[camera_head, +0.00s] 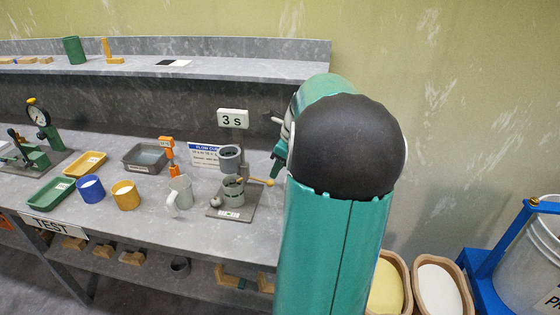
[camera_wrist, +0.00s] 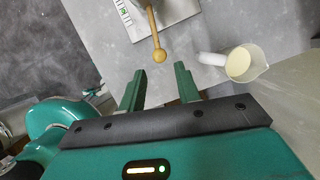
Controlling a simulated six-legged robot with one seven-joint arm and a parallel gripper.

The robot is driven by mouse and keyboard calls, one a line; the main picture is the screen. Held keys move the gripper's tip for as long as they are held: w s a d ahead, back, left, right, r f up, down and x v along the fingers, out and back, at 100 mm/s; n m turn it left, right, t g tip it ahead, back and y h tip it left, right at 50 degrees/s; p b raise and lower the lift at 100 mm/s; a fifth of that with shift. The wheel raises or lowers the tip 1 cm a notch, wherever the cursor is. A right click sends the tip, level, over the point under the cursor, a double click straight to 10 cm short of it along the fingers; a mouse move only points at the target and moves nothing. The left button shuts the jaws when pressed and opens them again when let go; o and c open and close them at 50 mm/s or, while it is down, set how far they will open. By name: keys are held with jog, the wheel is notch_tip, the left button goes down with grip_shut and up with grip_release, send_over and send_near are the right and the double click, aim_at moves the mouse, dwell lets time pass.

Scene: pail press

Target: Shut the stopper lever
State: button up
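The stopper lever (camera_head: 258,181) is a thin tan rod with a ball at its end. It sticks out to the right from a grey cup stand (camera_head: 232,189) on the bench. In the wrist view the lever (camera_wrist: 152,22) points toward my gripper, its ball (camera_wrist: 159,55) just beyond the fingertips. My gripper (camera_wrist: 160,69) is open and empty, its two green fingers apart on either side of the ball's line. In the head view my arm hides most of the gripper. I cannot tell the lever's stop position.
A clear jug (camera_head: 181,193) with pale liquid stands left of the stand; it also shows in the wrist view (camera_wrist: 240,63), close to the right finger. Blue (camera_head: 90,189) and yellow (camera_head: 126,194) cups stand farther left.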

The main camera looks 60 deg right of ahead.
jog(key=x, duration=0.5)
jog(key=shift+w+a+f, duration=0.1)
jog(key=shift+w+f, duration=0.05)
jog(key=shift+f, duration=0.1)
jog(key=c, duration=0.5)
jog(key=shift+w+a+m+g+h, duration=0.1)
jog(key=shift+w+a+m+h, duration=0.3)
jog(key=shift+a+m, duration=1)
jog(key=shift+w+a+m+g+h, duration=0.1)
jog(key=shift+a+m+h, duration=0.75)
jog(key=shift+m, duration=0.95)
jog(key=shift+w+a+m+g+h, duration=0.1)
jog(key=shift+w+a+m+h, duration=0.2)
jog(key=shift+a+m, duration=1.2)
jog(key=shift+c, duration=0.2)
jog(key=o, duration=0.8)
jog(key=shift+d, duration=0.15)
jog(key=shift+o, duration=0.2)
jog(key=shift+s+r, duration=0.1)
jog(key=v, duration=1.3)
jog(key=shift+r, duration=0.25)
